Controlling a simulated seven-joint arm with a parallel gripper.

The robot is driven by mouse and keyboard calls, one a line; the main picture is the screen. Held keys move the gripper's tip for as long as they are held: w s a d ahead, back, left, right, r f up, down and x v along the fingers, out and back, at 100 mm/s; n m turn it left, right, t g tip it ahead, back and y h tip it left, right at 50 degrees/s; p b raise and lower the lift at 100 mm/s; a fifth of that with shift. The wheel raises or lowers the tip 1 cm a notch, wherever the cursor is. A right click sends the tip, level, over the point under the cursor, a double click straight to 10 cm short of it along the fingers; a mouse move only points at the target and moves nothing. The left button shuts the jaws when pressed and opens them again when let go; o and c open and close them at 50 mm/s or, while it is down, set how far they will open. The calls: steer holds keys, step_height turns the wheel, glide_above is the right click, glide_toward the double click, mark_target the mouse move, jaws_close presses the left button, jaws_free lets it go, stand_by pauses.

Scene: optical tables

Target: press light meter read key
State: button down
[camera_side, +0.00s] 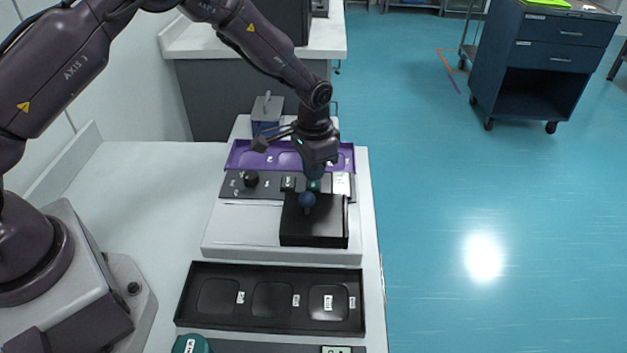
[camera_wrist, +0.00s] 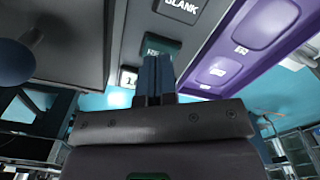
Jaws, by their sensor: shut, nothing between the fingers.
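The light meter is a pale, low box with a dark key panel (camera_side: 230,187) across its back part. In the wrist view, a dark green key (camera_wrist: 158,44) with a partly hidden label sits beside a dark key marked BLANK (camera_wrist: 181,8). My gripper (camera_side: 314,178) points down over the panel, and its blue fingertips (camera_wrist: 157,62) are shut and empty. In the wrist view they overlap the green key's near edge. I cannot tell whether they touch it. A small white display (camera_side: 341,184) is at the panel's right end.
A black lid (camera_side: 318,232) with a round blue knob (camera_side: 307,200) stands close in front of the fingers. A black knob (camera_side: 250,179) is on the panel's left. A purple tray (camera_side: 236,158) lies behind, and a black tray (camera_side: 187,309) in front.

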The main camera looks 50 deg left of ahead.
steer(key=shift+f, duration=0.75)
stand_by(0.6)
step_height(320, 180, up, 8)
stand_by(0.9)
steer(key=s+a+r+n+t, duration=0.1)
steer(key=s+a+r+t, duration=0.1)
steer(key=s+r, duration=0.9)
steer(key=s+a+r+n+t, duration=0.1)
steer(key=s+r+n+t, duration=0.1)
steer(key=s+r, duration=0.9)
steer(key=s+t, duration=0.1)
steer(key=s, duration=0.4)
steer(key=shift+s+a+r+t, duration=0.3)
steer(key=shift+s+a, duration=0.1)
